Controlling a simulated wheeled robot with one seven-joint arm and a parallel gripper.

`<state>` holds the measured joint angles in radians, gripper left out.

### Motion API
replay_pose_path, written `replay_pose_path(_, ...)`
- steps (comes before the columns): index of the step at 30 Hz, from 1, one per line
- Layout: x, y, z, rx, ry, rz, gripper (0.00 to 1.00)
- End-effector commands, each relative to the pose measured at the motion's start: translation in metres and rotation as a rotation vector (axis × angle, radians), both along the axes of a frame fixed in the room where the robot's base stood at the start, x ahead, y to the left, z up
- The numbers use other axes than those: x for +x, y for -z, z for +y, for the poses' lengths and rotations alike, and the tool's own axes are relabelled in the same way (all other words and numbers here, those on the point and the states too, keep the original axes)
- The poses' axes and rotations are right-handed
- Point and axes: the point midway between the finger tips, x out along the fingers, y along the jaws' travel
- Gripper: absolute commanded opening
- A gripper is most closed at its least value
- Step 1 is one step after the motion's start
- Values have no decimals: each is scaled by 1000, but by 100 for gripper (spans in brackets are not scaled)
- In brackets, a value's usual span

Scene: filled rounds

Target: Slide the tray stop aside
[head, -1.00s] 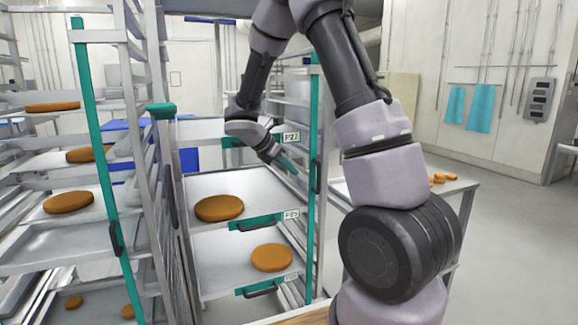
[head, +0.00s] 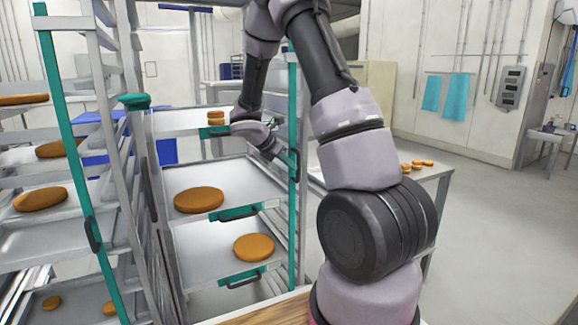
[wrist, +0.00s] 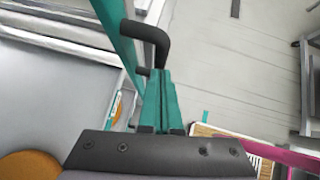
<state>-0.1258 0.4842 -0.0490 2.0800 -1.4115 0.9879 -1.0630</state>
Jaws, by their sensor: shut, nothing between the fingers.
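The tray stop (head: 292,215) is a tall teal upright bar with a black handle (head: 294,165), at the front right of the middle rack. My gripper (head: 276,153) is at this bar, beside the handle, in the head view; its fingertips are largely hidden there. In the wrist view the two teal fingers (wrist: 160,90) lie together, shut and empty. Their tips are right by the black handle (wrist: 150,35), which sticks out from the teal bar (wrist: 118,30). I cannot tell whether they touch it.
Trays (head: 180,225) with round brown cakes (head: 199,199) fill the middle rack. The left rack has its own teal bar (head: 72,140) with a black handle. A table (head: 432,178) with small orange pieces stands at right, with open floor (head: 500,230) beyond.

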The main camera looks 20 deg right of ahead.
Motion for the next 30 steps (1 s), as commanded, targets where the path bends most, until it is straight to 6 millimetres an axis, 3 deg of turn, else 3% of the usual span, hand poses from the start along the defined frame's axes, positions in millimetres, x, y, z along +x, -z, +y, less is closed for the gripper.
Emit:
replay_pose_path(7, 1, 0, -45, -1, 6, 1, 0)
replay_pose_path(12, 2, 0, -60, 0, 1, 1, 0)
replay_pose_path(23, 2, 0, -62, -2, 4, 0, 0)
replay_pose_path(30, 3, 0, -43, -1, 1, 0, 0)
